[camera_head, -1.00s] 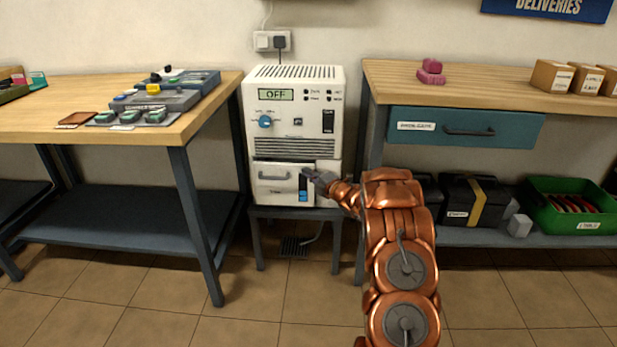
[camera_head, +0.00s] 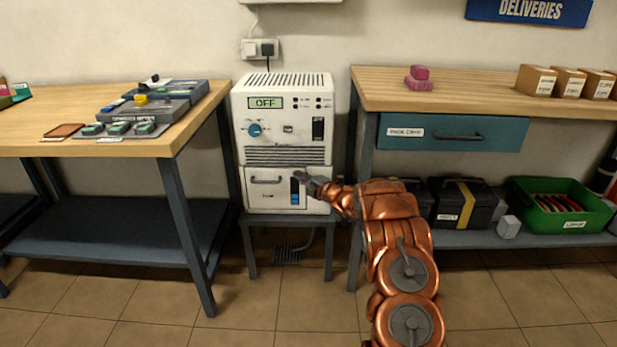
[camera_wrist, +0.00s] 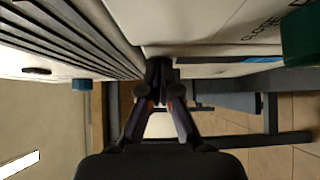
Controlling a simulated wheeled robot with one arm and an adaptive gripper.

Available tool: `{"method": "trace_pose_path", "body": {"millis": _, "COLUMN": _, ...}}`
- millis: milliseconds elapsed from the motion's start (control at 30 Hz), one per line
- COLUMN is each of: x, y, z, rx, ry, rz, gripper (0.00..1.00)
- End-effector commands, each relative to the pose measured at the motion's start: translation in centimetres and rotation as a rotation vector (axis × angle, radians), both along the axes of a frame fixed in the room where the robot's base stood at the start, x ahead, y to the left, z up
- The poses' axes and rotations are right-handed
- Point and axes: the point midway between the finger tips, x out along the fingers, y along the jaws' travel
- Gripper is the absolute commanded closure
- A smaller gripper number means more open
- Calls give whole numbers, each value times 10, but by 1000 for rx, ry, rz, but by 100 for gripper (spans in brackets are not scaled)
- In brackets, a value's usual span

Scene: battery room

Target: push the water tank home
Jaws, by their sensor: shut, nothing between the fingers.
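The water tank (camera_head: 268,197) is the white lower drawer of the white dehumidifier (camera_head: 262,128). It has a grey handle and a blue level strip. Its front looks about level with the body above it, though a small gap cannot be ruled out. My gripper (camera_head: 299,178) is shut and empty at the upper right of the tank front, by the blue strip. In the wrist view my gripper's fingertips (camera_wrist: 160,66) are together close to the white tank face (camera_wrist: 205,22), beside the louvres. Whether they touch is unclear.
The dehumidifier stands on a small dark stand (camera_head: 284,225). A workbench with a control box (camera_head: 150,112) is at left. A bench with a teal drawer (camera_head: 445,134) is close at right, with a green crate (camera_head: 558,205) on its lower shelf. Floor in front is open.

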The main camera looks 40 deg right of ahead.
Motion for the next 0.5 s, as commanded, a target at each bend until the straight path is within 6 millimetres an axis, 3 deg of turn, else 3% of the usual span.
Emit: {"method": "trace_pose_path", "body": {"millis": 500, "x": -1, "y": 1, "z": 7, "rx": -4, "ry": -10, "rz": -12, "gripper": 100}}
